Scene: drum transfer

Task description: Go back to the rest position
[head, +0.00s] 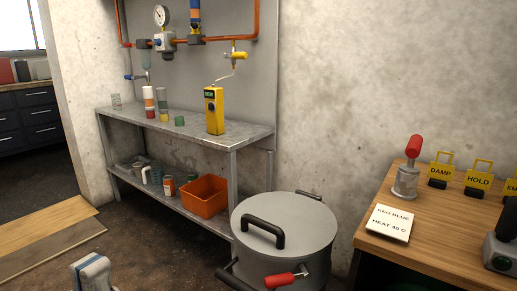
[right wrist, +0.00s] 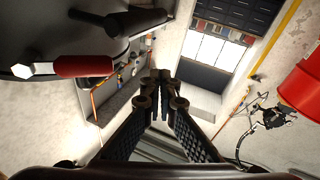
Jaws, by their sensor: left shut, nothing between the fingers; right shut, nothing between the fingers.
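The grey drum (head: 284,240) stands upright at lower centre in the head view, with a black handle on its lid and a red-handled valve (head: 287,278) at its front. My left gripper (head: 92,273) shows only partly at the bottom left edge, as a grey and dark piece. It is apart from the drum, shut and empty. In the right wrist view my right gripper (right wrist: 161,88) has its black fingertips together, with nothing between them. A large dark round body with a red handle (right wrist: 84,65) is at upper left there, apart from the fingers.
A metal shelf (head: 190,133) holds a yellow device (head: 214,110), small containers and an orange bin (head: 204,196). A wooden table (head: 430,235) at right bears a card (head: 391,222), a red-handled tool (head: 409,170) and yellow tags. The floor at left is open, with wooden boards (head: 45,235).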

